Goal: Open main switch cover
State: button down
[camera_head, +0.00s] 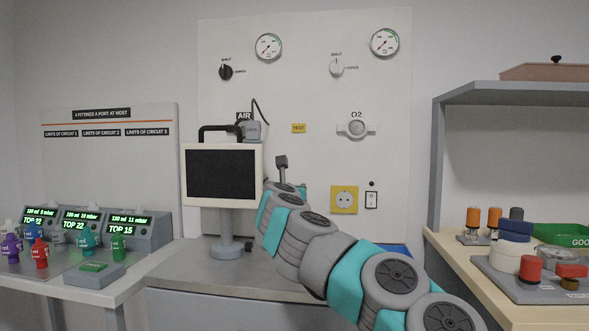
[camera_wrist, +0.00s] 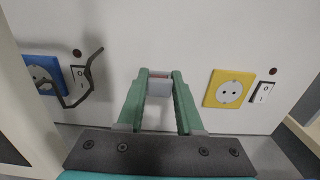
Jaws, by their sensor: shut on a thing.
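In the wrist view the two green fingers of my gripper (camera_wrist: 160,76) are closed on a small pale grey block-like cover (camera_wrist: 160,88) at the wall. Its upper edge shows a thin dark reddish strip. I take it for the main switch cover; the fingers hide its sides, and no switch shows beneath it. It looks close to the wall panel, but I cannot tell how far it is swung open. In the head view my arm hides the cover and most of my gripper.
A yellow socket (camera_wrist: 229,89) and rocker switch (camera_wrist: 264,92) are right of my gripper. A blue socket (camera_wrist: 43,74), another switch (camera_wrist: 79,76) and a bent dark cable (camera_wrist: 89,70) are left. The monitor (camera_head: 222,174) stands close left of my arm. A shelf (camera_head: 515,94) stands right.

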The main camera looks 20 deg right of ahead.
jog(key=shift+d+r+g+y+p, duration=0.1)
jog(key=shift+r+g+y+p, duration=0.45)
jog(key=shift+p, duration=0.2)
jog(key=shift+w+d+r+g, duration=0.1)
jog(key=shift+w+d+g, duration=0.1)
jog(key=shift+g, duration=0.55)
jog(key=shift+y, duration=0.25)
jog(key=shift+w+d+f+g, duration=0.15)
jog(key=shift+d+f+g, duration=0.05)
jog(key=shift+g, duration=0.2)
jog(key=shift+d, duration=0.1)
jog(key=shift+r+y, duration=0.15)
jog(key=shift+y, duration=0.25)
jog(key=shift+a+r, duration=0.2)
jog(key=shift+r, duration=0.3)
